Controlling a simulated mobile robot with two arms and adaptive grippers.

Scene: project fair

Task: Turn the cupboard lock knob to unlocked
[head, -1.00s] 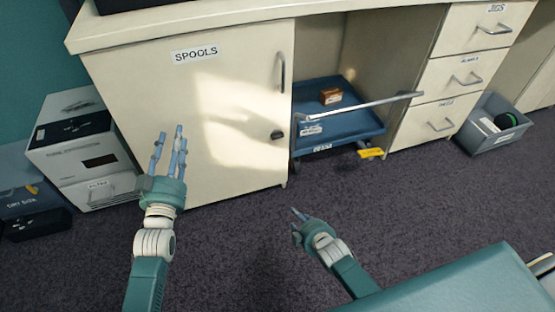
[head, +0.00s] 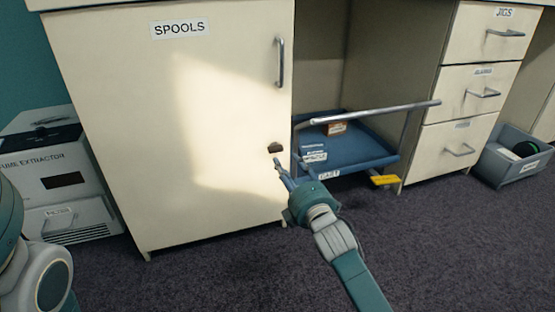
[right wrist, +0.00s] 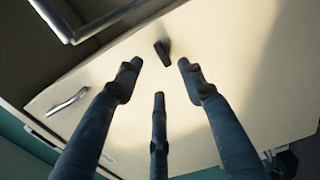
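The cupboard door labelled SPOOLS (head: 110,120) is closed. Its dark lock knob (head: 275,147) sits near the door's right edge, below the vertical handle (head: 280,62). The knob also shows in the right wrist view (right wrist: 163,53), just beyond the fingertips. My right gripper (head: 281,172) is just below and in front of the knob. In the right wrist view its fingers (right wrist: 157,85) are spread, with nothing between them, and apart from the knob. Of my left arm only part shows at the head view's left edge; its gripper is out of view.
A blue cart (head: 350,155) with a metal push bar (head: 370,114) stands in the opening right of the door, close to my right gripper. A fume extractor box (head: 85,205) stands on the left. A grey bin (head: 510,165) is at far right. Carpet in front is clear.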

